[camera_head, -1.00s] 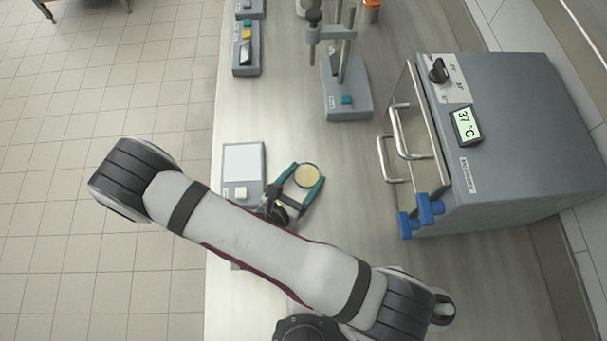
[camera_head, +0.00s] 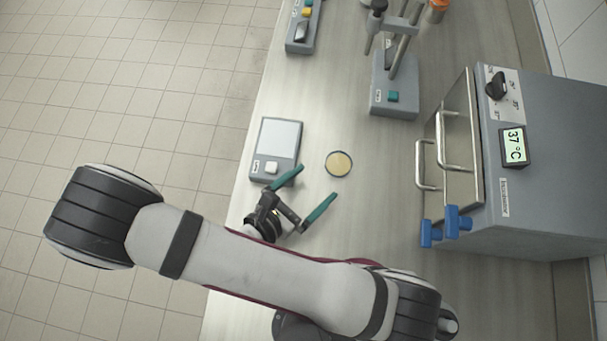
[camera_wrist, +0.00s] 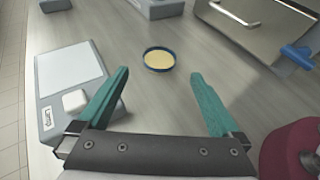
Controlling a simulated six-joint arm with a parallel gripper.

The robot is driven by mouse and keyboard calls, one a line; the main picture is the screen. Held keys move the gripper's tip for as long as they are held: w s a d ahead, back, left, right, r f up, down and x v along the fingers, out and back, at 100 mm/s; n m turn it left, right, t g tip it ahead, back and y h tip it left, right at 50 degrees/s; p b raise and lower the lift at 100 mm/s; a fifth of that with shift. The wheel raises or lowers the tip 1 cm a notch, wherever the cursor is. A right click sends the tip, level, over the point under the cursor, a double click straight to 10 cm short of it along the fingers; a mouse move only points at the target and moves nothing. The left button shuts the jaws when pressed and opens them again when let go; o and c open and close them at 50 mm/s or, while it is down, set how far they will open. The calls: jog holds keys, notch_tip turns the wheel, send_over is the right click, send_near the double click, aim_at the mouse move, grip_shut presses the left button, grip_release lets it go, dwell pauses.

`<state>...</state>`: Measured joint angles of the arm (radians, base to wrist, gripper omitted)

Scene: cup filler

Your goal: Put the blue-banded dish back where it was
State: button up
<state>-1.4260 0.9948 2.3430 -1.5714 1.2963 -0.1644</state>
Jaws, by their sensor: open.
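A stand (camera_head: 394,98) is behind the dish. The bench between dish and incubator is clear.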

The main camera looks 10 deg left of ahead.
jog(key=v, duration=0.3)
jog(key=s+d+r+m+g+h, duration=0.1)
jog(key=s+d+r+m+g, duration=0.1)
jog(key=d+r+m+g, duration=1.3)
jog(key=s+a+r+m+t+y, duration=0.1)
jog(key=m+y, duration=0.4)
jog(key=m, duration=0.5)
jog(key=s+a+r+m+t+y, duration=0.1)
jog(key=s+a+m+t+y, duration=0.1)
jog(key=m+y, duration=0.3)
jog(key=a+m, duration=0.1)
jog(key=m, duration=0.3)
jog(key=shift+s+a+r+m+t, duration=0.25)
jog(key=shift+s+r+m+t, duration=0.05)
jog(key=shift+s+m, duration=0.1)
jog(key=shift+w, duration=0.1)
